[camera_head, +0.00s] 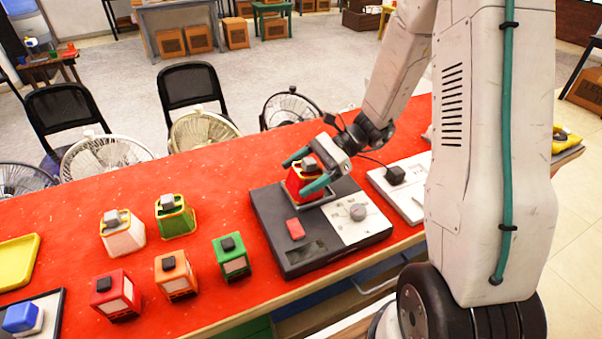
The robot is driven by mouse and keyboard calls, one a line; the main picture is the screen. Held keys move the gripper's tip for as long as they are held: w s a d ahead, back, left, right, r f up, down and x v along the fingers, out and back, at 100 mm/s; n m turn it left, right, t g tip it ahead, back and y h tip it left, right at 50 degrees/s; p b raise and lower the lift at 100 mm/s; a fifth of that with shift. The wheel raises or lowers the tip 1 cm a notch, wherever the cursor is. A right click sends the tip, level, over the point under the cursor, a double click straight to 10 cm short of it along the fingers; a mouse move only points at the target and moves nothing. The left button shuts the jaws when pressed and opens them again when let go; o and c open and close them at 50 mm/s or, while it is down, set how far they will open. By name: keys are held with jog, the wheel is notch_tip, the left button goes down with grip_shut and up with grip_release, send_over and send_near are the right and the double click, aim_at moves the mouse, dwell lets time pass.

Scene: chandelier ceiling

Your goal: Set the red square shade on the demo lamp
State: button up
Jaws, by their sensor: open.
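The base also bears a pale panel with a round grey knob (357,212) and a red button (295,229). A red block-shaped shade (116,294) stands at the front left of the table.
White (122,237), green and yellow (176,222), orange (175,280) and green (231,263) shades stand left of the base. A yellow tray (17,262) lies far left. A white panel (406,199) is to the right. Fans and chairs line the far edge.

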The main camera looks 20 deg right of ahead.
jog(key=v, duration=1.1)
jog(key=s+a+r+n+g+h, duration=0.3)
jog(key=s+a+r+n+h, duration=0.5)
jog(key=s, duration=0.3)
jog(key=s+r+n+t+h, duration=0.4)
jog(key=s+n+h, duration=0.1)
jog(key=s+n, duration=0.5)
jog(key=shift+s+d+r, duration=0.3)
jog(key=shift+s+d, duration=0.1)
jog(key=shift+s, duration=0.1)
